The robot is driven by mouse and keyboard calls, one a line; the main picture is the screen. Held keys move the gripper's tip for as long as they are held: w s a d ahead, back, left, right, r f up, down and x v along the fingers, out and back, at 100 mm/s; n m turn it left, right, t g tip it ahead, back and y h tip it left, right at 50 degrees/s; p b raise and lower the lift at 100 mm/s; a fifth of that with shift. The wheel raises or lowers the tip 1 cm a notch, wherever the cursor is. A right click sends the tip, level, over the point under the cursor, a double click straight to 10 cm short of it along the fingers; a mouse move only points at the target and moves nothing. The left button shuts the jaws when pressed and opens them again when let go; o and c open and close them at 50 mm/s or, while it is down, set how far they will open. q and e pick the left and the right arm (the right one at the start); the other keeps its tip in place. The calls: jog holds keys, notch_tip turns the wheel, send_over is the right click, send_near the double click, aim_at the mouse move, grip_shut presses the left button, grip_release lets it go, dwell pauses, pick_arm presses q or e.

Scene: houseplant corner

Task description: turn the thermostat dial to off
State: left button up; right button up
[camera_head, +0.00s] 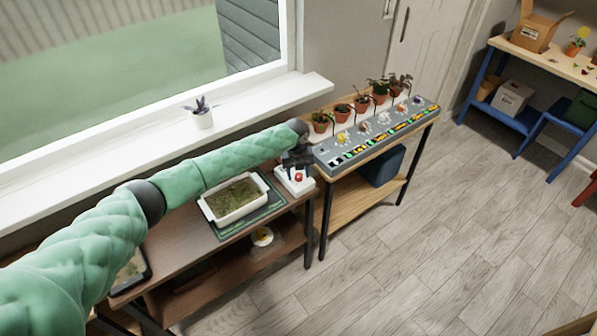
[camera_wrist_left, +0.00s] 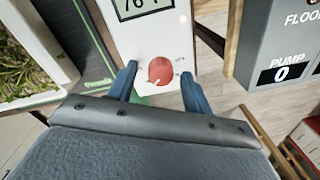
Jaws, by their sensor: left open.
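The thermostat is a white box (camera_head: 296,186) at the right end of the brown shelf table. Its red dial (camera_head: 299,178) faces up. In the left wrist view the red dial (camera_wrist_left: 160,71) sits on the white face below a grey display (camera_wrist_left: 140,8). The dial's pointer and small markings are too blurred to read surely. My left gripper (camera_head: 297,160) is over the thermostat. In the left wrist view its two blue fingers (camera_wrist_left: 158,82) are open, one on each side of the dial, with gaps to it. My right gripper is not in view.
A white tray of greenery (camera_head: 236,197) stands left of the thermostat on a green mat (camera_head: 240,226). A grey panel (camera_head: 362,147) with a row of potted plants behind it stands on the right-hand table. A small potted plant (camera_head: 201,118) is on the windowsill. The wooden floor in front is clear.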

pick_arm(q)
jog(key=shift+f, duration=0.15)
jog(key=c, duration=1)
